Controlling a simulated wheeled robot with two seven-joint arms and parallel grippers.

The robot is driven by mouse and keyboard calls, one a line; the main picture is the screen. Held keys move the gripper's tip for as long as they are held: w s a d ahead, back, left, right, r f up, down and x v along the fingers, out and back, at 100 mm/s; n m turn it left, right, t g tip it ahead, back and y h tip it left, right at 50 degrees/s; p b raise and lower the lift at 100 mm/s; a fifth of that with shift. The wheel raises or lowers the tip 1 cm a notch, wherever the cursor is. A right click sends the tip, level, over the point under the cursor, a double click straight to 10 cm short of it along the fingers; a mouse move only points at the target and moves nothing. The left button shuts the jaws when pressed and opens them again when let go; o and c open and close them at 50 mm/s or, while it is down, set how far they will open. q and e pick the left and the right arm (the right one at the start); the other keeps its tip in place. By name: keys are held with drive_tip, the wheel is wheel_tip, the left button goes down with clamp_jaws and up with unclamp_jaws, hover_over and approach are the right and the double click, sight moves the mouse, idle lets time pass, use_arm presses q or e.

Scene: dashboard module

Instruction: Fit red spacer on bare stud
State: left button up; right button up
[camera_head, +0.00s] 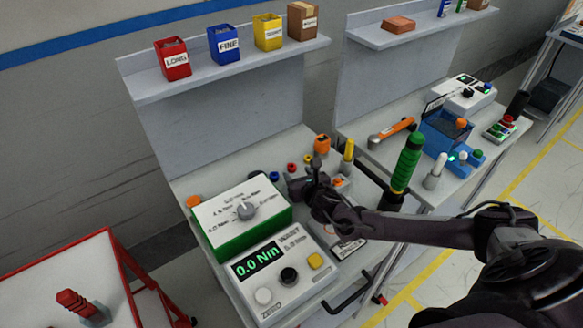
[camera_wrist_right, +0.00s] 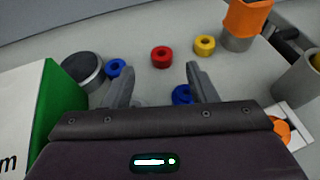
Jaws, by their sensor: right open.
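The red spacer (camera_wrist_right: 161,57) is a small ring lying on the grey bench top; it also shows in the head view (camera_head: 291,168). My right gripper (camera_wrist_right: 160,76) is open and empty, its two fingers pointing toward the red spacer, which appears beyond and between the fingertips. In the head view my right gripper (camera_head: 307,180) is over the bench, just right of the spacer. A bare stud cannot be made out clearly in either view. My left gripper is not in view.
A blue ring (camera_wrist_right: 115,67), a yellow ring (camera_wrist_right: 204,45) and another blue ring (camera_wrist_right: 182,94) lie near the red one. An orange-topped grey cylinder (camera_wrist_right: 245,22) and a grey holder (camera_wrist_right: 298,80) stand right.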

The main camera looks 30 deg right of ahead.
sight(291, 165)
drive_tip(key=shift+p+x, duration=0.6)
drive_tip(key=shift+x, duration=1.95)
drive_tip(key=shift+d, duration=0.1)
drive_tip(key=c, duration=1.1)
drive_tip(key=shift+o, duration=0.2)
